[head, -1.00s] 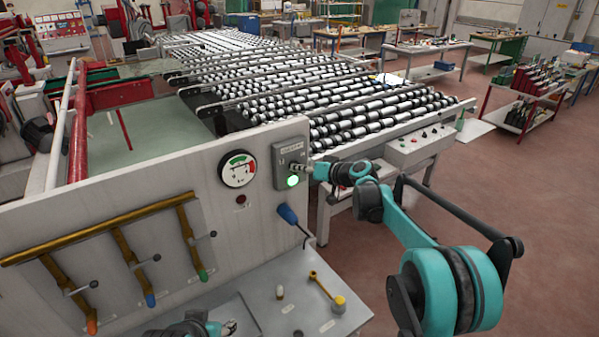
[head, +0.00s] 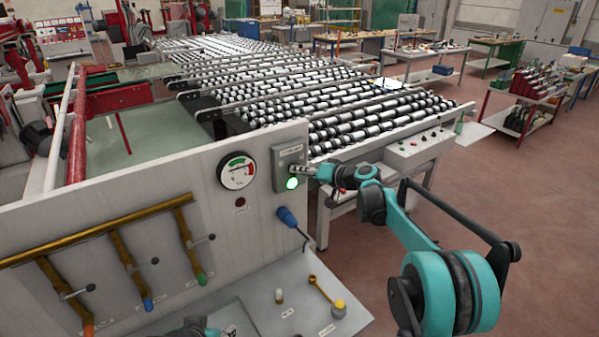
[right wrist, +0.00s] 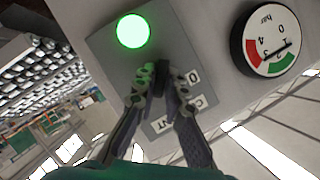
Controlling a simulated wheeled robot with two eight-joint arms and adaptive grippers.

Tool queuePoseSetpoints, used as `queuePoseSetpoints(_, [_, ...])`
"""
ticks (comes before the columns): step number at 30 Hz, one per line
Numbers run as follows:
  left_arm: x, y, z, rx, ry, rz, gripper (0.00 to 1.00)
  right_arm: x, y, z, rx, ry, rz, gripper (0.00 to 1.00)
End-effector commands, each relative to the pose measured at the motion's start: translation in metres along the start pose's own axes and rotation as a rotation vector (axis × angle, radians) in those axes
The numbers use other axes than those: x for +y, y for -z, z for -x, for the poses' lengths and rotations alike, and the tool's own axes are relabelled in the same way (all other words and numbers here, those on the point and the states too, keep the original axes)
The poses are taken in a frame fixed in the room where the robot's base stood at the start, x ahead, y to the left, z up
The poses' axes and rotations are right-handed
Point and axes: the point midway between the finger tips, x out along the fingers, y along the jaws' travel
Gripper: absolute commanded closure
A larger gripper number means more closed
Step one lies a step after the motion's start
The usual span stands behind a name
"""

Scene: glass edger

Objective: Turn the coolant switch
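The coolant switch is a grey box (head: 289,155) on the upright panel, with a lit green lamp (head: 292,183) below its knob. In the right wrist view the lamp (right wrist: 133,31) shows above the black knob (right wrist: 161,80), and the box's labels appear upside down. My right gripper (head: 297,171) reaches the box from the right. In the right wrist view its two fingers (right wrist: 161,74) lie on either side of the knob and appear closed on it. They partly hide the knob and labels. My left gripper shows only in part at the bottom edge (head: 200,327); its fingers are not clear.
Yellow pipes with levers (head: 135,265) run along the panel's left. A roller conveyor (head: 370,110) lies behind.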

Motion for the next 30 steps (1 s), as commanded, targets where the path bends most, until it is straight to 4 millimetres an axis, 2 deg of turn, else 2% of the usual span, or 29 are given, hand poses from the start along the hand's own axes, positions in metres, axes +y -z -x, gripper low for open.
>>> queuePoseSetpoints(1, [0.000, 0.000, 0.000, 0.000, 0.000, 0.000, 0.53, 0.000, 0.001, 0.001, 0.003, -0.001, -0.002, 0.77])
queuePoseSetpoints(2, [0.000, 0.000, 0.000, 0.000, 0.000, 0.000, 0.53, 0.000, 0.001, 0.001, 0.003, -0.001, -0.002, 0.69])
queuePoseSetpoints(11, [0.000, 0.000, 0.000, 0.000, 0.000, 0.000, 0.53, 0.000, 0.000, 0.001, 0.001, -0.001, 0.000, 0.69])
queuePoseSetpoints(14, [0.000, 0.000, 0.000, 0.000, 0.000, 0.000, 0.53, 0.000, 0.001, 0.007, 0.001, -0.001, 0.000, 0.69])
queuePoseSetpoints(17, [0.000, 0.000, 0.000, 0.000, 0.000, 0.000, 0.53, 0.001, 0.001, 0.022, 0.002, -0.002, -0.001, 0.69])
queuePoseSetpoints(27, [0.000, 0.000, 0.000, 0.000, 0.000, 0.000, 0.53, 0.001, 0.001, 0.094, 0.003, -0.003, -0.002, 0.69])
queuePoseSetpoints(30, [0.000, 0.000, 0.000, 0.000, 0.000, 0.000, 0.53, 0.001, 0.001, 0.108, 0.002, -0.002, -0.001, 0.69])
